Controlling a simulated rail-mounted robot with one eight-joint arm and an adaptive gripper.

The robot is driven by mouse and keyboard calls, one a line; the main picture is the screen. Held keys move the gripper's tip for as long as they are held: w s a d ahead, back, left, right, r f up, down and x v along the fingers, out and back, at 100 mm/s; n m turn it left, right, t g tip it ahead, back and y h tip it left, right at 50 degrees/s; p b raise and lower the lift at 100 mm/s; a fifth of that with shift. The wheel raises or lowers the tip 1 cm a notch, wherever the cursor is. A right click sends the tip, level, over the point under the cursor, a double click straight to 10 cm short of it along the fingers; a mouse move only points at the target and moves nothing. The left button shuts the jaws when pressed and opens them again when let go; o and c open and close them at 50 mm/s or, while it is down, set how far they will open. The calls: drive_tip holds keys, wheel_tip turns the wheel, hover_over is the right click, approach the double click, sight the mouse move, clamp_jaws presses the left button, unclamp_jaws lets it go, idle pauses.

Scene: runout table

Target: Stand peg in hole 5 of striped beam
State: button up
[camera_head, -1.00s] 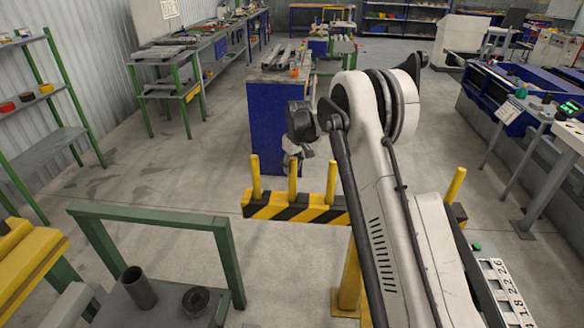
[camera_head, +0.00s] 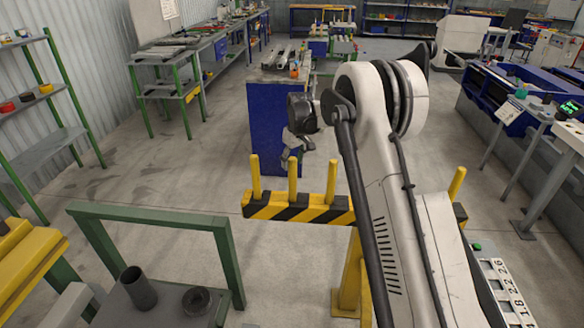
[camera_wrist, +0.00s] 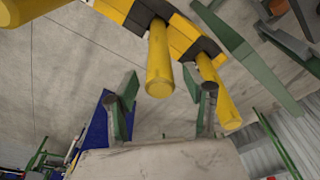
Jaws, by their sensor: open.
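The striped beam (camera_head: 283,212) is yellow and black and lies across the middle of the head view. Yellow pegs (camera_head: 292,184) stand upright along it, three left of my arm and one right of it. My arm hides the beam between, and I cannot make out hole numbers.
A blue cabinet (camera_head: 265,120) stands beyond the beam. At the front left is a green frame (camera_head: 150,216) with a grey tube (camera_head: 139,289) and a dark ring (camera_head: 197,300) on its shelf. A number board (camera_head: 507,295) is at lower right. Floor left of the beam is clear.

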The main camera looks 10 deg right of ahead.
drive_tip(key=r, duration=0.3)
drive_tip(key=s+r, duration=0.1)
drive_tip(key=r, duration=0.5)
drive_tip(key=shift+s+d+b, duration=0.15)
drive_tip(key=shift+d+b, duration=0.15)
drive_tip(key=shift+b, duration=0.1)
drive_tip(key=s+r+m+t, duration=0.1)
drive_tip(key=s+r, duration=0.7)
drive_tip(key=s, duration=0.3)
drive_tip(key=s+r+m+t, duration=0.2)
drive_tip(key=s+r, duration=0.6)
drive_tip(key=s, duration=0.4)
drive_tip(key=s+f+m+t, duration=0.1)
drive_tip(key=s+f, duration=0.2)
drive_tip(key=s, duration=1)
drive_tip(key=s+f+m+t, duration=0.1)
drive_tip(key=s+f, duration=0.2)
drive_tip(key=s, duration=1.1)
drive_tip(key=shift+a+f+t+h, duration=0.3)
drive_tip(key=shift+f+h, duration=0.1)
wheel_tip(320, 180, down, 6)
drive_tip(key=b, duration=0.6)
